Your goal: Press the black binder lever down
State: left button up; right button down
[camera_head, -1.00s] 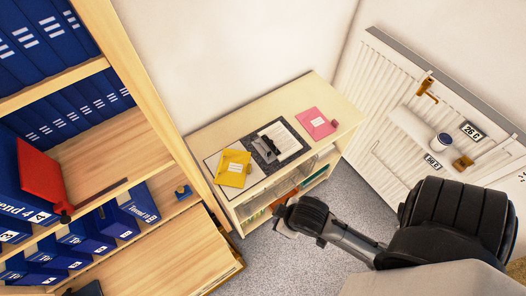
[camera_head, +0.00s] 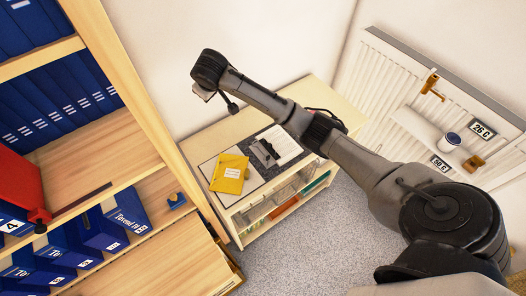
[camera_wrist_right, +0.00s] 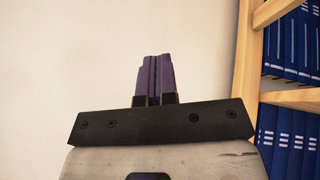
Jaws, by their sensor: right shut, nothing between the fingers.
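An open binder (camera_head: 277,157) with a dark cover and white sheets lies on top of the low cabinet in the head view. Its lever mechanism (camera_head: 265,150) shows as a small grey-black shape standing up at its middle; its exact position is too small to tell. My right arm reaches across the head view, its hand held up to the left of and above the binder, apart from it. In the right wrist view my right gripper (camera_wrist_right: 154,60) has its purple fingers together and empty, in front of bare wall. My left gripper is not in view.
A yellow folder (camera_head: 230,174) lies left of the lever, overlapping the binder area. The low cabinet (camera_head: 205,147) has shelves beneath. A tall wooden shelf (camera_head: 130,100) with blue binders stands left. A radiator (camera_head: 385,75) is at right.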

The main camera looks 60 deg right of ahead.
jog(key=s+d+f+m+g+y, duration=0.1)
jog(key=s+d+f+m+g, duration=0.15)
jog(key=f, duration=0.25)
jog(key=s+d+f+m+g, duration=0.1)
jog(key=d+f+m+g, duration=0.2)
jog(key=d+f+m, duration=0.15)
jog(key=m+g+y+b, duration=0.1)
jog(key=m+g+y, duration=0.3)
jog(key=m, duration=1.1)
send_near(268, 160)
jog(key=w+f, duration=0.1)
jog(key=f, duration=0.1)
jog(key=w+f, duration=0.1)
jog(key=w+d+f, duration=0.1)
jog(key=f, duration=0.1)
jog(key=shift+f, duration=0.35)
jog(key=shift+s+a+p, duration=0.2)
jog(key=shift+s+a, duration=0.05)
jog(key=shift+s, duration=0.35)
jog(key=shift+s+a+p, duration=0.25)
jog(key=shift+s, duration=0.4)
jog(key=shift+s+a+p, duration=0.2)
jog(key=shift+s+a, duration=0.05)
jog(key=shift+s, duration=0.35)
